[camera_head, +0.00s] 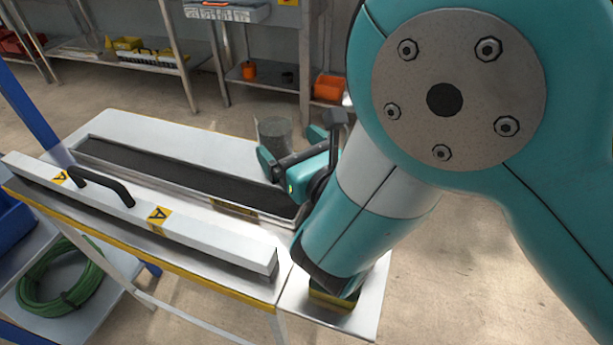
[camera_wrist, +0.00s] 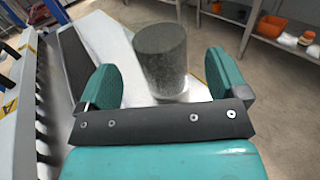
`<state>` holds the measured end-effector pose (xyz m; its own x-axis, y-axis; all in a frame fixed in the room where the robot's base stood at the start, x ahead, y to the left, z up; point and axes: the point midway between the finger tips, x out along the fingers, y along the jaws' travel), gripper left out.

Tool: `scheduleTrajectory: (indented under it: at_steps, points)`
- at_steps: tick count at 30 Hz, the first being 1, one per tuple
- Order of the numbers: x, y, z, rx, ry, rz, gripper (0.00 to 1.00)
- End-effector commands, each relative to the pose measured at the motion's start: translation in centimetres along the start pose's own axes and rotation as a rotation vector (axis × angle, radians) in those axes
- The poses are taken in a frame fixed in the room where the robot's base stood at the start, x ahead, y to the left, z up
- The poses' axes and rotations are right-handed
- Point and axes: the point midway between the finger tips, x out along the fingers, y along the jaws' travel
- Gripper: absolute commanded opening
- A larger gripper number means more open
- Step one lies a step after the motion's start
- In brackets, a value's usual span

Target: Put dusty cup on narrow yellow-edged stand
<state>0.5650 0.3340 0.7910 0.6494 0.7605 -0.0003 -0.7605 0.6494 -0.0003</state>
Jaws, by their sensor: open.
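The dusty cup (camera_head: 274,132) is a grey, speckled cylinder standing upright on the far right part of the white tray seeder. In the wrist view the dusty cup (camera_wrist: 161,52) stands just ahead of my fingers, roughly centred between them. My gripper (camera_head: 292,150) is open and empty, with its teal fingers at the cup's near side; it also shows in the wrist view (camera_wrist: 163,84). A low yellow-edged block (camera_head: 333,301), perhaps the narrow stand, sits on a small side shelf at the bottom, partly hidden by my arm.
The seeder has a long dark trough (camera_head: 170,172). A white bar with a black handle (camera_head: 104,184) lies along its near side. The small side shelf (camera_head: 362,318) has bare room right of the block. Metal shelving (camera_head: 262,82) stands behind.

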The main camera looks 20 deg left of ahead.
Motion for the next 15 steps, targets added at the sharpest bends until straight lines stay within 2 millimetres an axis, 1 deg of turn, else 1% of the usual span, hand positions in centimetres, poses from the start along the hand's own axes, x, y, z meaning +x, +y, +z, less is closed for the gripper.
scheduleTrajectory:
  at_steps: [1, 9, 15]
  points:
    - [-0.6, 0.1, -0.8, 0.000, -0.002, 0.001, 0.92]
    - [-3.2, 0.1, -0.5, 0.001, -0.002, 0.001, 0.92]
    - [-4.2, -0.1, -0.1, 0.008, -0.001, -0.005, 0.92]
